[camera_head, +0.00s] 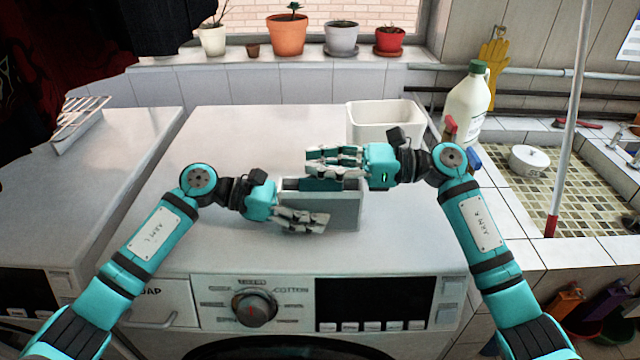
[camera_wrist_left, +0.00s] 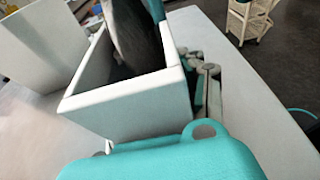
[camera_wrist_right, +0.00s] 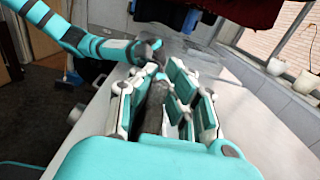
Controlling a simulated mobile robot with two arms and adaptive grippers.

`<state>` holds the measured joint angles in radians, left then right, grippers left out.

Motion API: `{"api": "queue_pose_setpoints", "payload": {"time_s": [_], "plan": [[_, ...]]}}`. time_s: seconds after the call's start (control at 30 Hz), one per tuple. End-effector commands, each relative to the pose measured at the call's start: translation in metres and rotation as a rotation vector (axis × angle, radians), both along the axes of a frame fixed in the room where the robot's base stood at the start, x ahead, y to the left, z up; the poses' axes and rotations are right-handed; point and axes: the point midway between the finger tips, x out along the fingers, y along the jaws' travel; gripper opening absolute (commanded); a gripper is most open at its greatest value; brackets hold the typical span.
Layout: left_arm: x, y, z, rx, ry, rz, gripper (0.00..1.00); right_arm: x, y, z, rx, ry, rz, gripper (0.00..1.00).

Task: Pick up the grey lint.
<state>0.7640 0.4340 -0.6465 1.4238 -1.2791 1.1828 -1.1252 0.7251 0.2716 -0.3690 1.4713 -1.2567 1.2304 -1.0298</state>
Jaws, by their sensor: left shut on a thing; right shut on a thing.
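A dark grey lint piece (camera_wrist_right: 155,108) sits between the fingers of my right gripper (camera_wrist_right: 168,100) in the right wrist view. The right gripper (camera_head: 335,160) is shut on it, just above a small white open box (camera_head: 347,208) on the washing machine. In the left wrist view the lint (camera_wrist_left: 138,38) reaches down into the box (camera_wrist_left: 130,105), so its lower end is hidden. My left gripper (camera_head: 302,220) is shut on the box at its front left; its fingers also show beside the box wall in the left wrist view (camera_wrist_left: 205,85).
A larger white bin (camera_head: 385,122) stands behind the small box, with a detergent bottle (camera_head: 467,105) to its right. Potted plants (camera_head: 287,35) line the sill. A tiled sink (camera_head: 560,190) is at the right. The left of the washing machine top (camera_head: 235,140) is clear.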

Motion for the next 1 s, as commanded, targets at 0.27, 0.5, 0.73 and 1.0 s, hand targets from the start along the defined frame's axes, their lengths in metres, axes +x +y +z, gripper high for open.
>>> {"api": "queue_pose_setpoints", "payload": {"time_s": [0.27, 0.5, 0.73, 1.0], "plan": [[0.0, 0.0, -0.001, 0.003, 0.002, -0.002, 0.22, 0.0, -0.001, 0.026, 0.0, -0.007, -0.001, 0.0], [0.0, 0.0, -0.002, 0.003, 0.002, -0.002, 0.22, 0.0, 0.0, 0.09, -0.001, -0.009, -0.001, 0.0], [0.0, 0.0, -0.002, 0.003, 0.002, -0.002, 0.22, 0.0, 0.0, 0.146, -0.001, -0.005, 0.0, 0.0], [-0.001, 0.0, -0.002, 0.003, 0.003, -0.001, 0.22, 0.0, 0.0, 0.178, 0.0, -0.001, 0.0, 0.0]]}}
